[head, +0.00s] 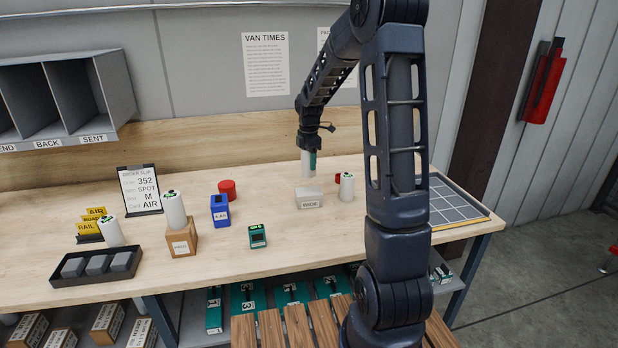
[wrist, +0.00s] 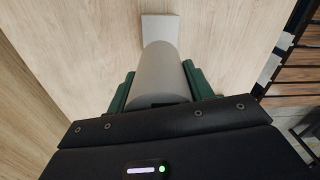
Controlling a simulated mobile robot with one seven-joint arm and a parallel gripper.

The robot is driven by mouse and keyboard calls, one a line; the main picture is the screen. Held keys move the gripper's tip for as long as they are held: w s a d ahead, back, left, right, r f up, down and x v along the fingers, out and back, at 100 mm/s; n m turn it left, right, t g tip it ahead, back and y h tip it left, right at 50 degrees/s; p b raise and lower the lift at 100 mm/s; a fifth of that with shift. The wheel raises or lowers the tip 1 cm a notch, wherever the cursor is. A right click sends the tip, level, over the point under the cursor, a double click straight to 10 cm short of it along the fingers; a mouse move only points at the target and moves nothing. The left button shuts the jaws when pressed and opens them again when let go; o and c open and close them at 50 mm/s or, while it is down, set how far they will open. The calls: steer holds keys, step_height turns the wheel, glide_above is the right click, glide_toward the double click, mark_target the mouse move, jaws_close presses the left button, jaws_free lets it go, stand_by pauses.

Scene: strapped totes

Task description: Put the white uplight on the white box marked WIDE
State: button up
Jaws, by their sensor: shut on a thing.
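My gripper (head: 309,158) is shut on a plain white cylinder, the white uplight (head: 307,168), held upright. In the wrist view the uplight (wrist: 165,75) sits between the two green fingers (wrist: 160,90). The white box marked WIDE (head: 309,192) lies on the bench just below the uplight in the head view. It also shows in the wrist view (wrist: 160,27), past the uplight's far end. The uplight looks apart from the box; I cannot tell whether it is over it or behind it.
A similar white cylinder (head: 347,187) stands right of the WIDE box, with a red thing partly behind it. Another white cylinder (head: 174,210) stands on a cardboard box (head: 182,240).

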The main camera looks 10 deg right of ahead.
mark_target(309, 176)
steer(key=shift+f, duration=3.45)
steer(key=shift+f, duration=0.15)
steer(key=o, duration=1.4)
